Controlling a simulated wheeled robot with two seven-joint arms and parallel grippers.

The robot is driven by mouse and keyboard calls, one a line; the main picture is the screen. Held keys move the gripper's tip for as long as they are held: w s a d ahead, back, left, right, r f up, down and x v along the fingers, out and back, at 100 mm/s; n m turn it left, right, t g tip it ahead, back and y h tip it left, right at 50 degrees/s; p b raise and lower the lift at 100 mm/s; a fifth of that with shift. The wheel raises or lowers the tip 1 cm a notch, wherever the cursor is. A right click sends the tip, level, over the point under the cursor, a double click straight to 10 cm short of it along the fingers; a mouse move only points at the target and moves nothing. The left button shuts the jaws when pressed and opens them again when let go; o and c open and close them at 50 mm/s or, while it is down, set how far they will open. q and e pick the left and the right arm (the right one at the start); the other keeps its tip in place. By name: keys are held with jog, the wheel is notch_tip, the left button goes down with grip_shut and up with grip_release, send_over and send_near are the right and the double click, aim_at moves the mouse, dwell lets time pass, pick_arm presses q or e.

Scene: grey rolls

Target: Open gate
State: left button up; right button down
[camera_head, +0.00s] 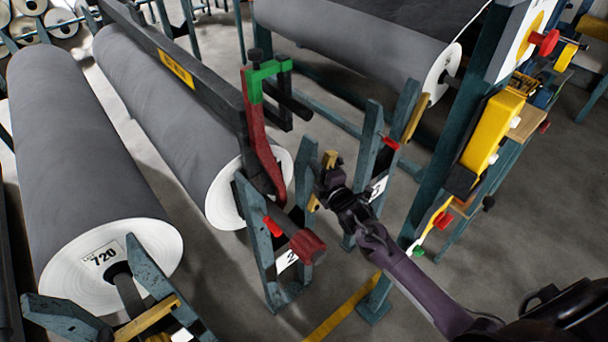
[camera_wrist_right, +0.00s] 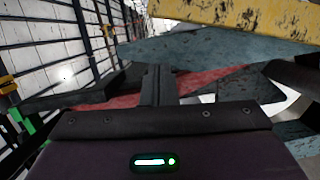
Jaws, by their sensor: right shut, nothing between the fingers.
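My right gripper (camera_head: 328,178) is shut and empty beside the teal stand of the middle roll. A small yellow bar (camera_head: 329,159), likely this stand's gate, shows at the gripper's tip; I cannot tell whether they touch. In the right wrist view the closed fingers (camera_wrist_right: 158,85) point towards a teal beam (camera_wrist_right: 220,46), with a worn yellow bar (camera_wrist_right: 250,16) above it. The gripper hides part of the stand. Another yellow gate bar (camera_head: 148,318) lies across the left stand. My left gripper is not in view.
Grey rolls (camera_head: 160,100) rest on teal stands. A red and green hook (camera_head: 262,140) hangs from a black beam at the middle roll. A red shaft end (camera_head: 306,245) sticks out near my right gripper. A teal post with yellow boxes (camera_head: 492,130) stands right. Floor in front is clear.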

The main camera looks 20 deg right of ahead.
aim_at(330, 161)
jog(key=d, duration=0.1)
jog(key=w+d+m, duration=0.1)
jog(key=d, duration=0.1)
jog(key=shift+w+d+f+b, duration=0.1)
jog(key=shift+w+d+b, duration=0.15)
jog(key=shift+d+b, duration=0.25)
jog(key=shift+d, duration=0.1)
jog(key=shift+d, duration=0.1)
dwell(0.4)
